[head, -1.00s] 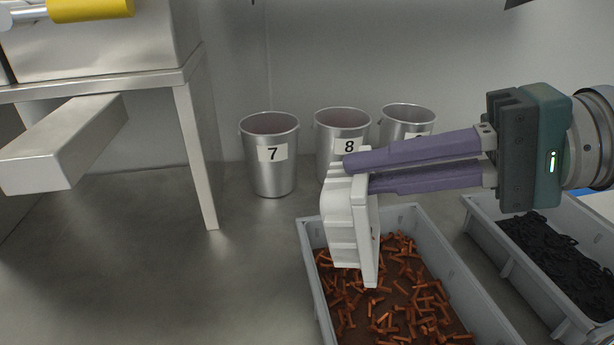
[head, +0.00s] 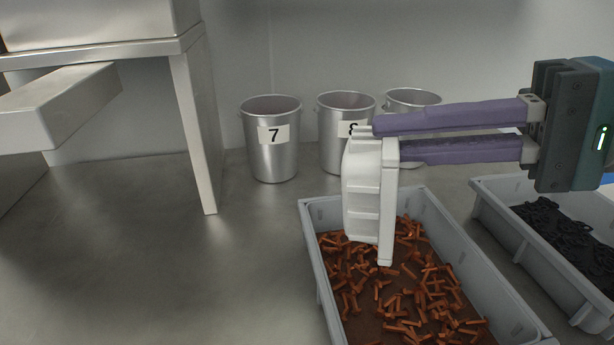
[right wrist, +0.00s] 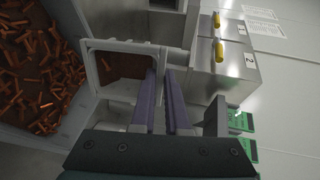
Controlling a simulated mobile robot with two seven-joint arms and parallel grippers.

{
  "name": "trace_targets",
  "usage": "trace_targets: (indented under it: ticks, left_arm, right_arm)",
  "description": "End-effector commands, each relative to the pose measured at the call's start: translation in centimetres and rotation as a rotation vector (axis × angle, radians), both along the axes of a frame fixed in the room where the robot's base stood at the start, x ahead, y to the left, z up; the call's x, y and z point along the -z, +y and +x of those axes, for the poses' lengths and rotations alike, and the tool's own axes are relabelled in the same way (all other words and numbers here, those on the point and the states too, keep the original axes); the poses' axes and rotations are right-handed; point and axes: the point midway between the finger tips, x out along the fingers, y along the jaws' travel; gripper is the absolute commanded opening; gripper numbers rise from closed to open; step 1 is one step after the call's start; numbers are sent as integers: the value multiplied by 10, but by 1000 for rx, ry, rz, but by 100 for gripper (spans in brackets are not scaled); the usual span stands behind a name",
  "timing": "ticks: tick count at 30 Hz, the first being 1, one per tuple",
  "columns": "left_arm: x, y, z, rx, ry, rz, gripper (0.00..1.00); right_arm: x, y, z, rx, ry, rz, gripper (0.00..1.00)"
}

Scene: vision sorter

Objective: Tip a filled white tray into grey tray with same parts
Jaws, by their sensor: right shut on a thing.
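My right gripper (head: 390,138) comes in from the right with its purple fingers shut on the edge of a white tray (head: 362,192). The white tray is tipped on its side, its ribbed underside facing left, above the grey tray (head: 313,240). The grey tray holds many orange-brown bolt-like parts (head: 400,290). In the right wrist view the white tray's rim (right wrist: 125,47) shows ahead of the fingers, and the orange-brown parts (right wrist: 35,75) lie at the left. The white tray's inside is mostly hidden in the head view. My left gripper is not in view.
A second grey tray (head: 490,205) with black parts (head: 560,235) stands at the right. Metal cups, one marked 7 (head: 272,155), stand behind. A metal stand (head: 195,140) is at the left. Bare table (head: 150,270) lies left of the grey tray.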

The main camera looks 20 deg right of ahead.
Motion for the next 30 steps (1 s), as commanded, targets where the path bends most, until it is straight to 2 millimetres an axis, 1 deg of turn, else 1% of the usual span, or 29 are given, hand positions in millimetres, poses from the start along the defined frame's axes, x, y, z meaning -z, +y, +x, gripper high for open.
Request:
trace_targets:
  ticks: [1, 30]
  left_arm:
    - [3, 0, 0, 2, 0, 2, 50]
    - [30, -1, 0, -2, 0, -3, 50]
  right_arm:
    - [1, 0, 0, 0, -4, 5, 0]
    - [2, -9, -7, 1, -69, 89, 0]
